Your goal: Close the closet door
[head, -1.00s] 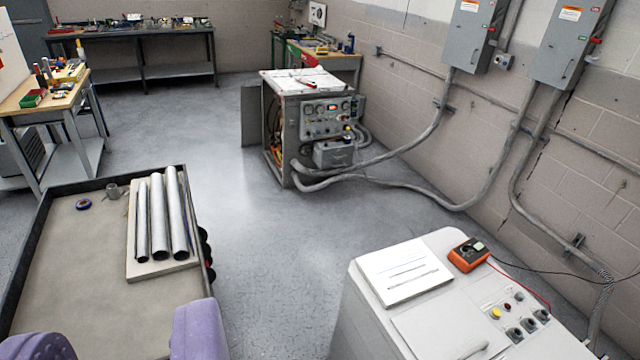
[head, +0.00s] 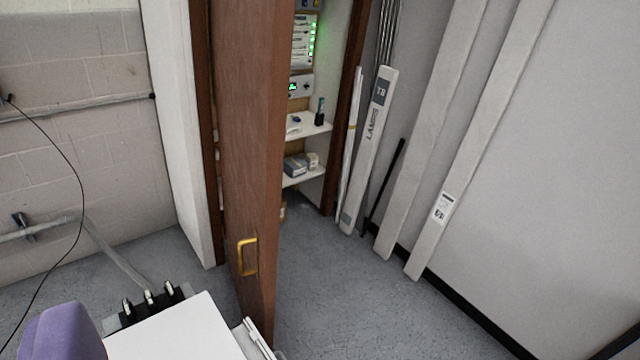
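The closet door (head: 245,150) is a brown wooden panel standing open, swung out toward me and seen at a steep angle. A gold handle (head: 248,256) is on its lower part. Behind it the closet interior shows white shelves (head: 305,130) with small items and a panel with green lights. Part of my gripper (head: 62,333), one purple piece, shows at the bottom left corner, well away from the door and handle. The other finger is not visible, and nothing held can be seen.
A white-topped cabinet (head: 175,332) with black fittings stands at the bottom, close to the door's lower edge. Long white boxes (head: 370,150) and strips lean against the wall right of the closet. The grey floor (head: 340,290) right of the door is clear.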

